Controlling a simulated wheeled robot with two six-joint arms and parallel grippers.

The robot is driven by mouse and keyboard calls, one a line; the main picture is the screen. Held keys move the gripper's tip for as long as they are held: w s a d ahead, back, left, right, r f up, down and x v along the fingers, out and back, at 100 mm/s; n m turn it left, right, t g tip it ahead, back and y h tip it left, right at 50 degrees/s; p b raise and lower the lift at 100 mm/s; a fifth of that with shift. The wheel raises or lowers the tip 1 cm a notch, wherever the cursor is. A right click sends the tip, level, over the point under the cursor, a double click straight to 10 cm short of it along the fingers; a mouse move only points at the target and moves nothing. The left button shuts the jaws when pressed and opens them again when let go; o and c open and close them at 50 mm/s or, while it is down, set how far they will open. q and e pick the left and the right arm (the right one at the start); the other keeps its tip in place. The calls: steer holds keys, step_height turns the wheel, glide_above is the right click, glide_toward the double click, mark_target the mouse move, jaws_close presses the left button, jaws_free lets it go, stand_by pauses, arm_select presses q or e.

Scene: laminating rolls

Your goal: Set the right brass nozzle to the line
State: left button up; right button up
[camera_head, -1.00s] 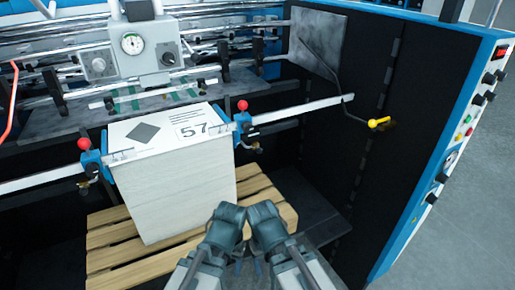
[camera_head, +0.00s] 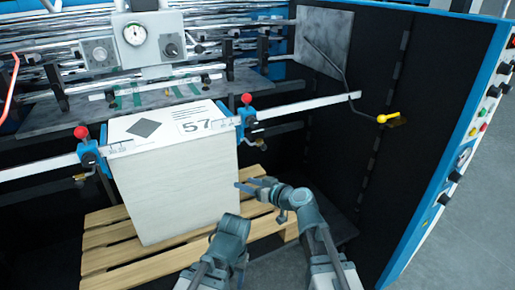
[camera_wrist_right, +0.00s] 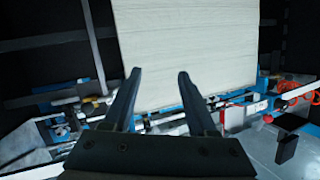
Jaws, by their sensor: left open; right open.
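The right brass nozzle (camera_head: 257,145) is a small, dim brass-coloured piece low on the right blue clamp (camera_head: 247,124), which has a red knob on top. The line cannot be made out at this size. My right gripper (camera_head: 246,184) is open and empty, pointing left in front of the stack's lower right side, below and apart from the nozzle. In the right wrist view its two fingers (camera_wrist_right: 158,72) are spread with nothing between them. My left gripper (camera_head: 232,232) is open, lower down, in front of the pallet; its fingertips are mostly hidden.
A tall pale paper stack (camera_head: 175,195) marked 57 stands on a wooden pallet (camera_head: 105,258). A left blue clamp (camera_head: 90,155) sits on the white rail (camera_head: 310,103). A yellow-ended lever (camera_head: 385,118) hangs at right. Dark free space lies right of the stack.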

mark_target(260, 143)
steer(key=w+d+r+m+t+h+b, duration=0.1)
steer(key=w+d+r+m+t+h, duration=0.25)
steer(key=w+d+t, duration=0.45)
steer(key=w+a, duration=0.1)
steer(key=w, duration=0.2)
steer(key=w+a+g, duration=0.1)
steer(key=w+a, duration=0.1)
steer(key=w, duration=0.2)
steer(key=w+a+g, duration=0.1)
steer(key=w, duration=0.3)
steer(key=shift+w+a+r+y, duration=0.1)
steer(key=shift+a+r+y, duration=0.05)
steer(key=shift+r+y, duration=0.25)
jaws_close()
stand_by(0.8)
